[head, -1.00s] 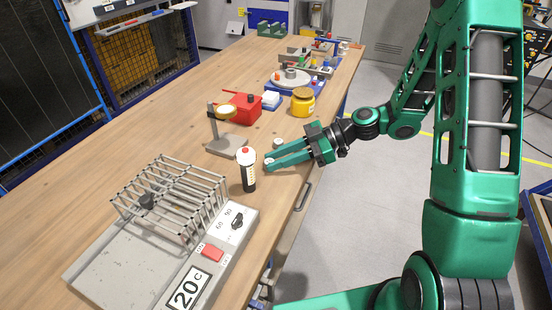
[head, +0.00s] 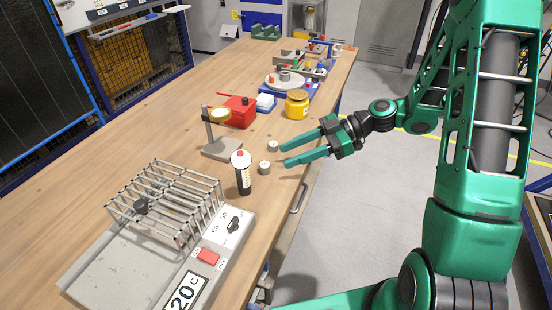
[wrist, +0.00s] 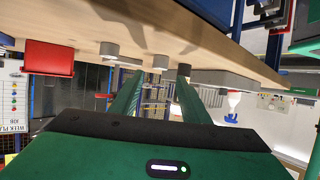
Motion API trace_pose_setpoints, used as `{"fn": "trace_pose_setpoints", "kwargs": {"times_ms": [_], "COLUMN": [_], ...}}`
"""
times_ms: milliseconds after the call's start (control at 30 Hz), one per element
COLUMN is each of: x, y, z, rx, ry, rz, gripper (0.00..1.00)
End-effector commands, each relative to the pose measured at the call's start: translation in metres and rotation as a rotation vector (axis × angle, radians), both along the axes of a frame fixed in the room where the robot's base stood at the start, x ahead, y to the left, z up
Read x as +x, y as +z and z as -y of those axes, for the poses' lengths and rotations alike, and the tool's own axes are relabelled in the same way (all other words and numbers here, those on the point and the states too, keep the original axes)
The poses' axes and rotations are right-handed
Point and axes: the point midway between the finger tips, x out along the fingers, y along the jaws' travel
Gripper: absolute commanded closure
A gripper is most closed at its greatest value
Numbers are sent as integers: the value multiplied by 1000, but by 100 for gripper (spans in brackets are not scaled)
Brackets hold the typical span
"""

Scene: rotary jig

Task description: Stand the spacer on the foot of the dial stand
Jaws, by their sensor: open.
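Two short grey cylinders stand on the bench near its right edge: a farther one (head: 273,146) and a nearer one (head: 264,167). I cannot tell which is the spacer. The dial stand (head: 209,132) stands left of them, with a cream dial and a flat grey foot (head: 222,149); nothing stands on its foot. My gripper (head: 283,156) is open and empty, just right of the cylinders, fingers pointing at the bench. In the upside-down wrist view, one cylinder (wrist: 160,62) shows between the fingers, apart from them, and the other (wrist: 109,50) lies to the left.
A heater with a wire rack (head: 165,200) fills the front. A red box (head: 238,112), a yellow jar (head: 297,104) and a turntable (head: 285,82) stand farther back.

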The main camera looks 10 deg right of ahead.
Motion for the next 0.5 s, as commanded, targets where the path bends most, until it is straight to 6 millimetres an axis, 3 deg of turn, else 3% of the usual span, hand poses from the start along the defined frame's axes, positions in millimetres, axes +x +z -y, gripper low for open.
{"fn": "trace_pose_setpoints", "kwargs": {"times_ms": [200, 500], "x": [0, -2], "y": [14, 22], "z": [36, 54], "rx": [-1, -1], "ry": [-3, -1], "rz": [1, 0], "gripper": [58, 58]}}
